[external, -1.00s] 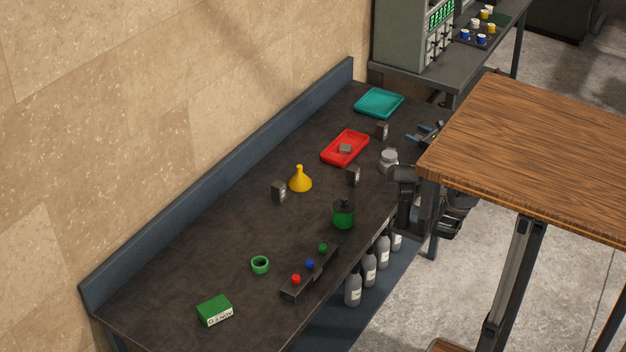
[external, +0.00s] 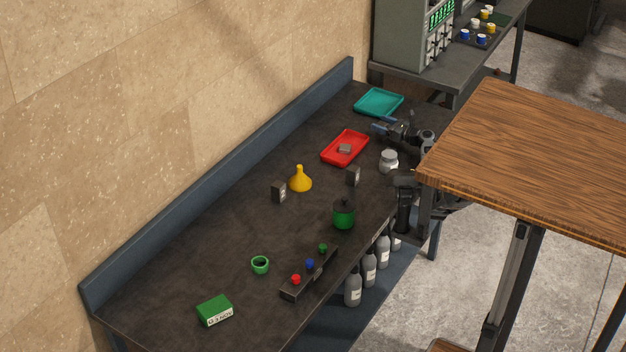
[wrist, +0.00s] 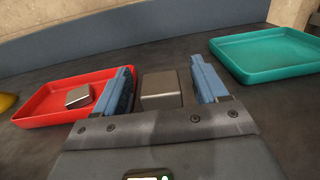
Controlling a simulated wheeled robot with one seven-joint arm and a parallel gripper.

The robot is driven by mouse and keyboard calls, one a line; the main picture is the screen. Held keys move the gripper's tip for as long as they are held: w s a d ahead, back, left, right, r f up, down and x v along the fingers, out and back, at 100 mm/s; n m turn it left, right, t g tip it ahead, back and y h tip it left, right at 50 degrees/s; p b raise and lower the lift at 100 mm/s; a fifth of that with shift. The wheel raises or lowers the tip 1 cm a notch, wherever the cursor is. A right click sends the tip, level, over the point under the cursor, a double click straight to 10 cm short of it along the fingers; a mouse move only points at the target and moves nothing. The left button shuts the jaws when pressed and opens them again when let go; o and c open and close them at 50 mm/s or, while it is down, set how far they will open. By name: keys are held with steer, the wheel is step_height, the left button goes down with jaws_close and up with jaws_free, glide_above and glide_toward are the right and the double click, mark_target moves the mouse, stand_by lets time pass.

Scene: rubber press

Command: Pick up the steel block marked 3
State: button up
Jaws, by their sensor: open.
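In the wrist view a steel block (wrist: 161,88) stands on the bench between the two blue fingers of my gripper (wrist: 162,78). In the external view my gripper (external: 381,125) is over the bench between the red and teal trays, and hides this block. Two more steel blocks with marked faces stand nearer, one at the middle (external: 353,176) and one at the left (external: 279,192). Their marks are too small to read.
A red tray (wrist: 38,110) with a small metal block (wrist: 78,97) in it lies left of my gripper. A teal tray (wrist: 265,68) lies to the right. A lidded jar (external: 389,161), yellow funnel (external: 300,181) and green pot (external: 344,216) stand nearer. A wooden table (external: 540,150) is at right.

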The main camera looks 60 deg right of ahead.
steer(key=shift+c, duration=0.3)
jaws_close()
stand_by(0.5)
steer(key=shift+r, duration=0.15)
